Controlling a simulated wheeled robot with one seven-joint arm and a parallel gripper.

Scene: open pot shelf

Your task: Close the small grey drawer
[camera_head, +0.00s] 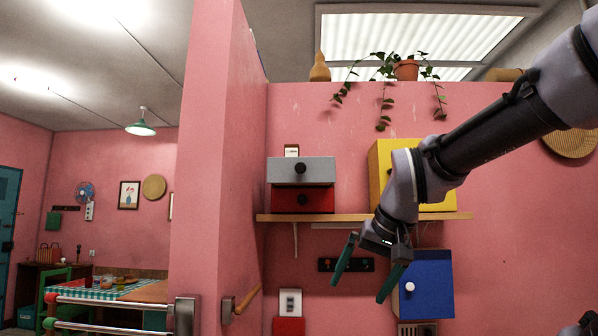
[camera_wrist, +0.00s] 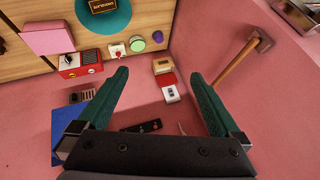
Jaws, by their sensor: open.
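The small grey drawer (camera_head: 301,170) has a flat grey front with a dark round knob. It sits above a red drawer (camera_head: 303,199) on the wooden wall shelf, at the middle of the head view. Its front looks slightly wider than the red one; how far it stands out I cannot tell. My gripper (camera_head: 358,291) is open and empty, with green fingers pointing down. It is below the shelf and to the right of the drawer, apart from it. In the wrist view my gripper (camera_wrist: 158,73) shows both fingers spread; the grey drawer is not in that view.
A yellow cabinet (camera_head: 379,165) stands on the shelf (camera_head: 350,217), partly behind my arm. A blue cabinet (camera_head: 430,285) with a white knob is on the wall below right. A pink pillar (camera_head: 213,150) borders the left, with a wooden handle (camera_head: 247,299). A small box (camera_head: 291,150) shows above the drawer.

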